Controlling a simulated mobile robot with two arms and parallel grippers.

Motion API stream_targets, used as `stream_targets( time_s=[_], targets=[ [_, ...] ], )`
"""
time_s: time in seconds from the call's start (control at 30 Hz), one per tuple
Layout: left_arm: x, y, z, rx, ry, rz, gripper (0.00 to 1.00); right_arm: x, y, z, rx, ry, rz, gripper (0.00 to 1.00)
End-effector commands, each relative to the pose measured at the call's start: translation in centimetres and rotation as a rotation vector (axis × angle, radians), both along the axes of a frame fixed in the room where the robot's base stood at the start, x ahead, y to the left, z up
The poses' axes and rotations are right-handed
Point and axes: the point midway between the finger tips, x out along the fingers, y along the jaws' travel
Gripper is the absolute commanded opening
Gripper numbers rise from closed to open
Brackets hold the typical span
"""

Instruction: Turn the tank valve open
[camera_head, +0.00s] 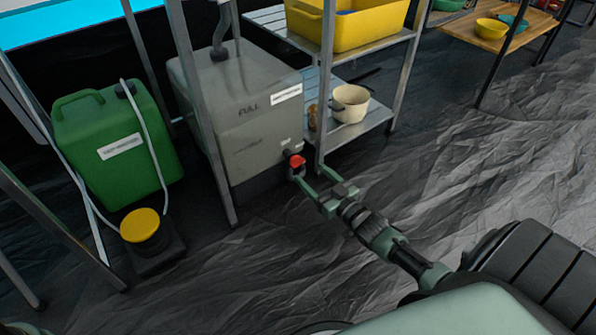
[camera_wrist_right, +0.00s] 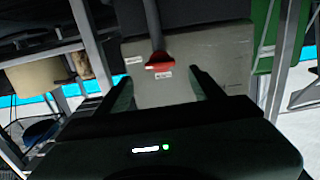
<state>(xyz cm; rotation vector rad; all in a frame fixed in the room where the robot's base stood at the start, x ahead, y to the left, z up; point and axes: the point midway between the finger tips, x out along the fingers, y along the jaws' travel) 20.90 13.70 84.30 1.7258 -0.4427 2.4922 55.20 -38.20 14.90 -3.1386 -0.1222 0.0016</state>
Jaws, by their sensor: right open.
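The grey tank (camera_head: 243,105), marked FULL, stands on the floor under the metal frame. Its red tank valve (camera_head: 296,161) sits low on the tank's front right side. My right gripper (camera_head: 313,182) is open, with its fingers reaching toward the valve from the lower right. In the right wrist view the red valve (camera_wrist_right: 160,63) shows between the two open fingers (camera_wrist_right: 163,88), just beyond their tips, with the tank (camera_wrist_right: 195,75) behind it. I cannot tell whether a finger touches the valve. My left gripper is not in view.
A metal shelf leg (camera_head: 325,80) stands right beside the valve and gripper. A cream pot (camera_head: 350,103) and yellow bin (camera_head: 345,28) are on the shelf. A green canister (camera_head: 115,145) and yellow-capped pump (camera_head: 141,226) stand at left.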

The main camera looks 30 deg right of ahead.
Motion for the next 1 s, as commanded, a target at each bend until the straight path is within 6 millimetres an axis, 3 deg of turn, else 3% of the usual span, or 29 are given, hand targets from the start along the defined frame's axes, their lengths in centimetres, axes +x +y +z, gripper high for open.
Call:
stream_targets(
  time_s=[0.4,0.6,0.83,0.87,1.0],
  targets=[
    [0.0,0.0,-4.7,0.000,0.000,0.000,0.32,6.1,0.5,-0.3,-0.001,-0.003,0.000,0.67],
    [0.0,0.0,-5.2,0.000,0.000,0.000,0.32,7.3,0.6,-0.1,-0.001,-0.001,0.000,0.67],
    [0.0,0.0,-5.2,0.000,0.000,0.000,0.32,7.4,0.6,0.1,-0.001,0.000,0.001,0.67],
    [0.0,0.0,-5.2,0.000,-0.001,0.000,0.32,7.4,0.6,0.1,-0.001,0.000,0.001,0.65],
    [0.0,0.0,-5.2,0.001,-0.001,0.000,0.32,7.4,0.6,0.1,0.000,-0.001,0.001,0.26]
  ],
)
